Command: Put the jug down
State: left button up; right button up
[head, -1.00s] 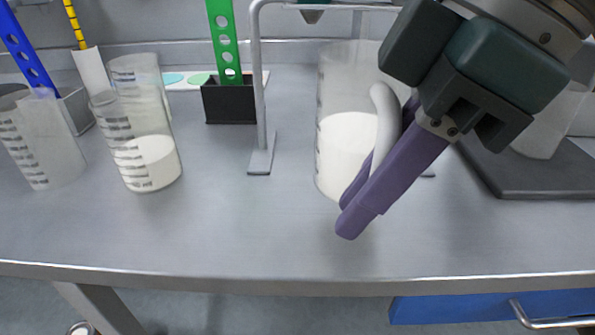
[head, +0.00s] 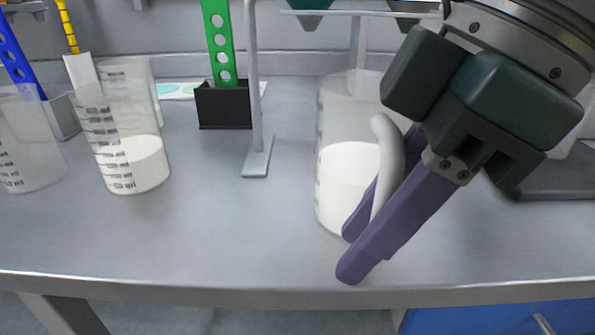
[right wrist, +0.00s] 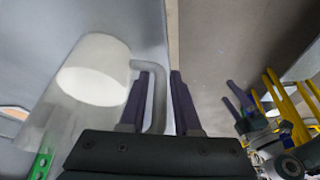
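The jug (head: 335,110) is a large, clear, upright vessel with white contents and a pale curved handle. It appears to stand on the grey bench, near its front edge. My right gripper (head: 352,252) has its purple fingers on either side of the handle, pointing down and left. In the right wrist view the jug (right wrist: 95,70) lies left of the fingers. The handle passes between the fingertips (right wrist: 160,85), with a narrow gap visible beside the right finger, so the gripper looks open around it.
A measuring beaker with white contents (head: 138,165) and other clear beakers (head: 30,150) stand at the left. A metal stand (head: 255,160) and a black holder with a green strip (head: 222,105) are behind. A dark plate (head: 560,180) lies at the right. The front-centre bench is clear.

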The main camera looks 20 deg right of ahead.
jog(key=shift+o, duration=1)
jog(key=shift+r, duration=0.2)
jog(key=p+v, duration=0.4)
jog(key=v, duration=0.8)
